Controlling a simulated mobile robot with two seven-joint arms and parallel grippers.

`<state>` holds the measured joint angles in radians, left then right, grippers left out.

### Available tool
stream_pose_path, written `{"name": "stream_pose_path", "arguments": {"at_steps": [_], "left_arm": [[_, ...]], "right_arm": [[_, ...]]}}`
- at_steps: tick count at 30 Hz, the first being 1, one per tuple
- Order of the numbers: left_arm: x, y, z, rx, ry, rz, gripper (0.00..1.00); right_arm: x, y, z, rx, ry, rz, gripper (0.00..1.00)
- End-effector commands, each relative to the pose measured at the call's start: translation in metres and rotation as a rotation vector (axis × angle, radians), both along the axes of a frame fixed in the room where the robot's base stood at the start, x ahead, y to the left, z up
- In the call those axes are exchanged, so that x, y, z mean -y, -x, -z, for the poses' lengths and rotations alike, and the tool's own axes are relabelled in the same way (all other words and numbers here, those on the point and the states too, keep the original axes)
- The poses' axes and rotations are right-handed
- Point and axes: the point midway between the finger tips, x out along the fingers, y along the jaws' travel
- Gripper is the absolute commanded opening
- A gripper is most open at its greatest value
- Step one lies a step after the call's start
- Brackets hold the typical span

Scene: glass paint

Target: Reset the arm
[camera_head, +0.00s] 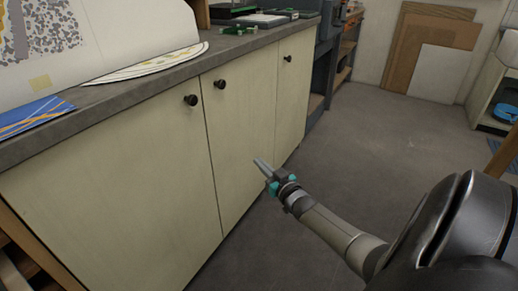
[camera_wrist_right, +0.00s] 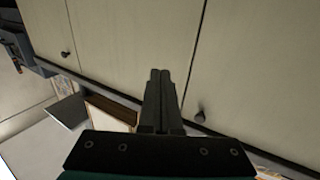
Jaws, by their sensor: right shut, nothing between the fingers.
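My right arm (camera_head: 335,229) comes in from the lower right in the head view. My right gripper (camera_head: 258,162) is shut with nothing in it. It is in front of the pale cabinet doors (camera_head: 245,130), below the knobs. In the right wrist view the two fingers (camera_wrist_right: 160,74) lie side by side, pressed together, with the cabinet doors (camera_wrist_right: 125,40) behind them. My left gripper is not in view.
A grey counter (camera_head: 150,100) tops the cabinet, with a blue sheet (camera_head: 32,116), a pale curved piece (camera_head: 150,66) and green-and-black items (camera_head: 245,22) on it. Boards (camera_head: 432,50) lean on the back wall. The floor (camera_head: 365,130) between is clear.

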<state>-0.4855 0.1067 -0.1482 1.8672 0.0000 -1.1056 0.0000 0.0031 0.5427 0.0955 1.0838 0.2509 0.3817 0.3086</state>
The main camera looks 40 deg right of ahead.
Motion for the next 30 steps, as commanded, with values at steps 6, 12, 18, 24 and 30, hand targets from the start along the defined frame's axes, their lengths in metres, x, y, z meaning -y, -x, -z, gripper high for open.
{"name": "stream_pose_path", "arguments": {"at_steps": [6, 12, 18, 24, 30], "left_arm": [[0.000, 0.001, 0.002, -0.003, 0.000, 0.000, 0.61], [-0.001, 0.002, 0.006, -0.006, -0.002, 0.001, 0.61], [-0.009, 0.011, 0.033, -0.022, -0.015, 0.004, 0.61], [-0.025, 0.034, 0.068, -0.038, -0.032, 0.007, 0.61], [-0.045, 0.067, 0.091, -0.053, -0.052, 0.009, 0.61]], "right_arm": [[0.001, 0.003, 0.000, 0.000, 0.000, 0.000, 0.00], [-0.003, 0.007, 0.011, -0.034, -0.003, 0.002, 0.00], [-0.034, 0.044, 0.088, -0.279, -0.014, 0.002, 0.00], [-0.089, 0.121, 0.183, -0.626, -0.010, -0.035, 0.00], [-0.153, 0.223, 0.251, -0.963, 0.007, -0.114, 0.00]]}}
